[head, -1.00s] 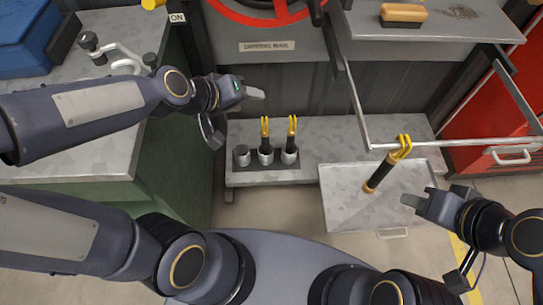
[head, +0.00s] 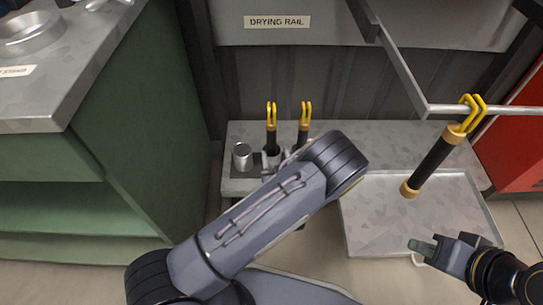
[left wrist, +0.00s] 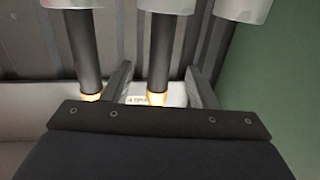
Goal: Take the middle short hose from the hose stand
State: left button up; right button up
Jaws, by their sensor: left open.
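The hose stand (head: 243,172) is a dark block with three metal cups on a low grey shelf. Its left cup (head: 242,154) is empty. The middle short hose (head: 271,135), black with a yellow hook on top, stands upright in the middle cup; another short hose (head: 303,132) stands to its right. In the left wrist view, which looks inverted, my open left gripper (left wrist: 160,78) has its fingers on either side of the middle hose (left wrist: 158,52). My forearm hides most of that gripper in the head view.
A third hose (head: 436,160) hangs by its yellow hook from the drying rail (head: 500,108), above a grey tray (head: 380,238). A green cabinet (head: 150,130) stands at left, and a red cabinet (head: 520,150) at right.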

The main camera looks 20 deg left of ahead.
aim_at(273, 143)
pick_arm(q)
jog(key=b+x, duration=0.1)
jog(key=x, duration=0.2)
jog(key=b+x, duration=0.1)
jog(key=x, duration=0.3)
jog(key=shift+f+b, duration=0.2)
jog(key=shift+b, duration=0.1)
jog(key=shift+w+a, duration=0.15)
jog(key=shift+w, duration=0.15)
jog(key=shift+c, duration=0.4)
jog(key=shift+r, duration=0.1)
grip_shut()
